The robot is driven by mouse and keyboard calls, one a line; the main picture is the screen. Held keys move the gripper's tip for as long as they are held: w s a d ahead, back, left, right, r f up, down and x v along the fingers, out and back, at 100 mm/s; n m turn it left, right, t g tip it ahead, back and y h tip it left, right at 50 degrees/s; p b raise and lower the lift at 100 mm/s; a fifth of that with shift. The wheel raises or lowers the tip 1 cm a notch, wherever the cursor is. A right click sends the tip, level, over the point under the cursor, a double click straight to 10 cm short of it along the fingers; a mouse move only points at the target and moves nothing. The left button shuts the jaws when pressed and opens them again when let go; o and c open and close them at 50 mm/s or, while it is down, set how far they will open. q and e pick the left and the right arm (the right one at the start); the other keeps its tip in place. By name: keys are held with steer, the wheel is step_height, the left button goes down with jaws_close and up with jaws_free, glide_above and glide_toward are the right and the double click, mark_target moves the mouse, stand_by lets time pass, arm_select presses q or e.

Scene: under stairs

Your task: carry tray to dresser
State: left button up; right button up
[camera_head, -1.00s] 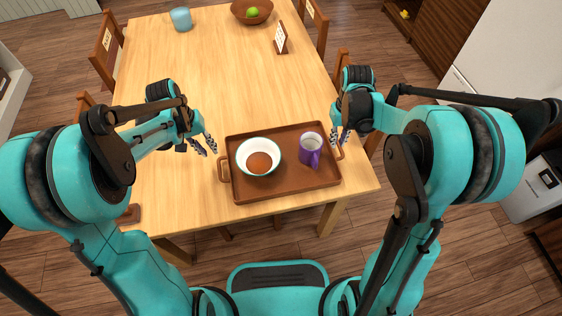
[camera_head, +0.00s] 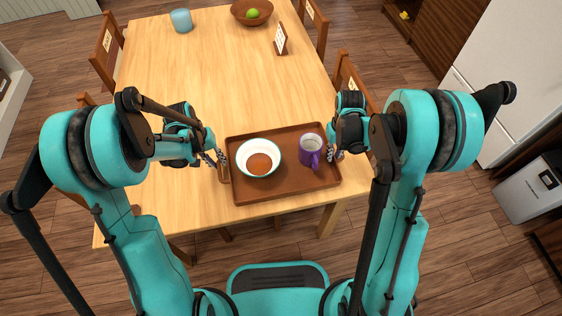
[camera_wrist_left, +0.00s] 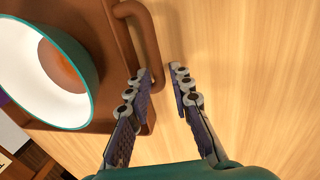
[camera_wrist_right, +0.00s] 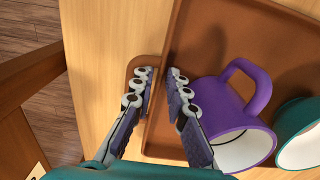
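A brown tray (camera_head: 287,190) with side handles lies on the near end of the wooden table. It holds a white bowl with a teal outside and brown contents (camera_head: 259,158) and a purple mug (camera_head: 310,151). My left gripper (camera_head: 218,161) is open at the tray's left handle (camera_wrist_left: 150,35); in the left wrist view its fingertips (camera_wrist_left: 160,72) lie on either side of the handle bar. My right gripper (camera_head: 333,155) is open at the tray's right edge; its fingertips (camera_wrist_right: 160,72) are close to the right handle, partly hidden by the fingers. The dresser is not clearly identifiable.
The table (camera_head: 210,65) is mostly clear beyond the tray. A blue cup (camera_head: 181,20), a wooden bowl with a green fruit (camera_head: 252,12) and a small sign (camera_head: 280,39) stand at its far end. Chairs line both sides. A dark cabinet (camera_head: 428,30) and a white unit stand at right.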

arm_select(q)
jaws_close()
arm_select(e)
jaws_close()
arm_select(q)
steer(key=shift+r, duration=0.1)
arm_select(e)
steer(key=shift+r, duration=0.15)
